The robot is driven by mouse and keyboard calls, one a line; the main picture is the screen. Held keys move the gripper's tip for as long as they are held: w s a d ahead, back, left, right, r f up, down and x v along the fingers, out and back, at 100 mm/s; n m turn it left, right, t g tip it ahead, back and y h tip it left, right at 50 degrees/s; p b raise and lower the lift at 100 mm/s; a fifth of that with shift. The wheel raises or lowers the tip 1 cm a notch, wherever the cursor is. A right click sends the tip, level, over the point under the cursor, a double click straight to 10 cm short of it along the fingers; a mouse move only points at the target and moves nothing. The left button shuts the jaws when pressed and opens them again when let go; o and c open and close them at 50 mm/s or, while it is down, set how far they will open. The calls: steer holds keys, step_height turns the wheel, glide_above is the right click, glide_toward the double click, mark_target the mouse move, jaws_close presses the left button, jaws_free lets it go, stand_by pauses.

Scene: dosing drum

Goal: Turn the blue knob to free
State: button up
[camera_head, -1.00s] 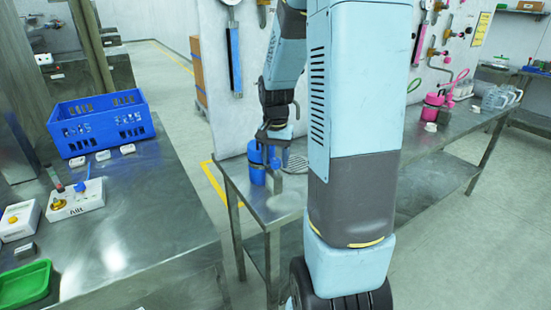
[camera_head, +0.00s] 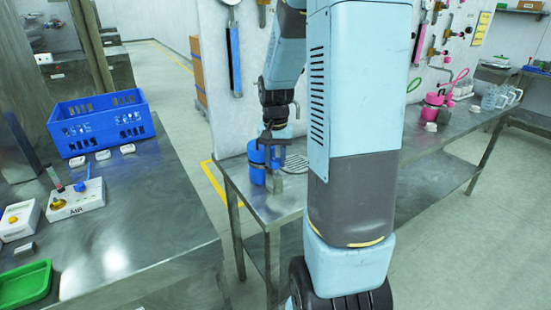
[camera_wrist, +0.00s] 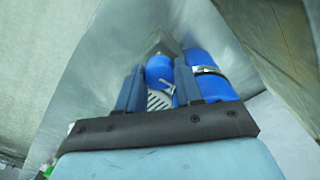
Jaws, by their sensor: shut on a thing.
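The blue knob (camera_wrist: 160,70) shows in the wrist view as a rounded blue piece between my two fingers. My gripper (camera_wrist: 157,86) is shut on it; a small pale mark shows at its lower edge. Beside it, on the right, stands a blue drum (camera_wrist: 208,72) with a metal band. In the head view the drum (camera_head: 257,165) stands near the left end of the metal bench. My gripper (camera_head: 274,140) points down just right of it, over a grey block (camera_head: 274,183). The knob's setting marks cannot be read.
A slotted drain (camera_head: 295,163) lies in the metal bench (camera_head: 285,207) behind my gripper. A white panel with tools rises behind the bench. At left, a separate table holds a blue crate (camera_head: 102,124), white switch boxes (camera_head: 75,200) and a green tray (camera_head: 24,286).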

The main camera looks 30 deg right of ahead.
mark_target(275, 160)
steer(key=n, duration=1.2)
steer(key=shift+n, duration=2.2)
steer(key=o, duration=1)
steer(key=shift+o, duration=0.2)
step_height(275, 160, up, 14)
steer(key=shift+f, duration=0.1)
